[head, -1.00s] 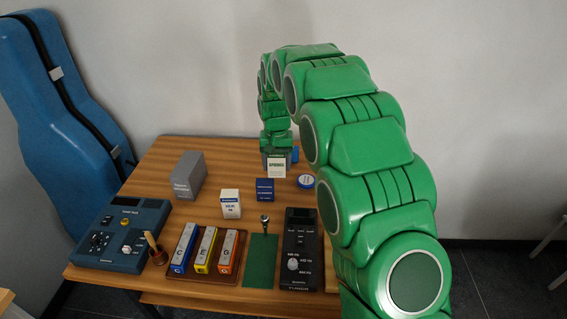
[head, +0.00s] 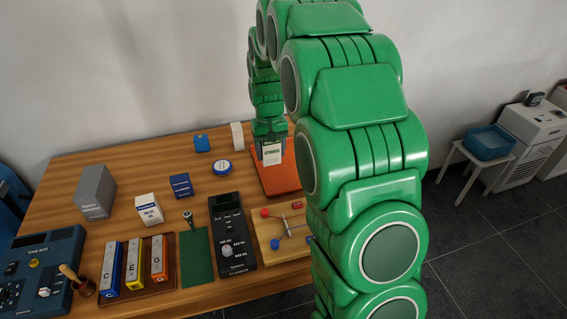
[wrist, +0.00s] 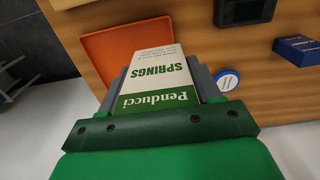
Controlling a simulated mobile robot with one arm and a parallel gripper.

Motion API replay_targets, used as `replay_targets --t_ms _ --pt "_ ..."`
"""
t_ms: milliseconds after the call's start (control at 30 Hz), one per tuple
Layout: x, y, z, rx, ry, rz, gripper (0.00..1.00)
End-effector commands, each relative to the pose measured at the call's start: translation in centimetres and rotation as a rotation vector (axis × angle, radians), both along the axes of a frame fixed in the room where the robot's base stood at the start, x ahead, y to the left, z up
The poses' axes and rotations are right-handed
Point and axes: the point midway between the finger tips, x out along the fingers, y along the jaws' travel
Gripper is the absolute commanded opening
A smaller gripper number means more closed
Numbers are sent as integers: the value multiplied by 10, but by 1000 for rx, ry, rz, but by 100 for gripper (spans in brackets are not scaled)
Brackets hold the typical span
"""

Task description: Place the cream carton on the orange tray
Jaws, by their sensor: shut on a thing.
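My gripper (wrist: 160,95) is shut on the cream carton (wrist: 160,68), which has a green band and the word SPRINGS. The carton also shows in the head view (head: 272,153), upright below my wrist. The orange tray (head: 284,180) lies at the right side of the table, and the carton appears in front of or over its back part. In the wrist view the tray (wrist: 105,48) shows beyond and to the left of the carton, partly covered by it. I cannot tell how high the carton is above the tray.
A round blue-and-white tin (head: 220,168), a white block (head: 237,135) and a small blue object (head: 202,143) are left of the tray. A wooden board with coloured parts (head: 268,232) and a black tuner (head: 232,235) stand in front. My arm covers the table's right edge.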

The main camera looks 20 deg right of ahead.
Motion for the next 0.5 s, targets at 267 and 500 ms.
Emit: replay_targets --t_ms 267,500 --pt "-29 -49 0 3 1 -11 31" --pt "-23 -58 -5 3 1 -11 31"
